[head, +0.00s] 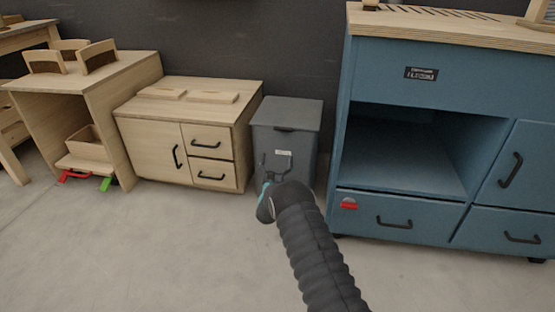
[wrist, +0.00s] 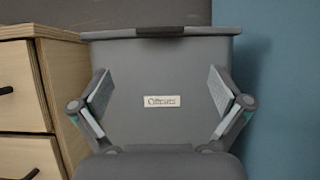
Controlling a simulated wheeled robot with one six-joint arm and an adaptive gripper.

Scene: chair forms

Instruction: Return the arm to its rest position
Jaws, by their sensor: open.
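My arm, in a ribbed dark sleeve, reaches up from the bottom of the head view. My gripper (head: 277,162) is at its end, in front of the grey lidded bin (head: 306,115). In the wrist view my gripper (wrist: 161,90) is open, with one finger at each side and nothing between them. Behind the fingers is the front of the grey bin (wrist: 160,65), with a small white label (wrist: 161,101) between the fingertips. The lid is down. I cannot tell how far the fingertips are from the bin.
A light wood cabinet (head: 152,142) with a door and two drawers stands left of the bin. A blue cabinet (head: 440,95) with an open compartment stands right. Further left is an open wood unit (head: 108,105). The floor (head: 150,250) in front is clear.

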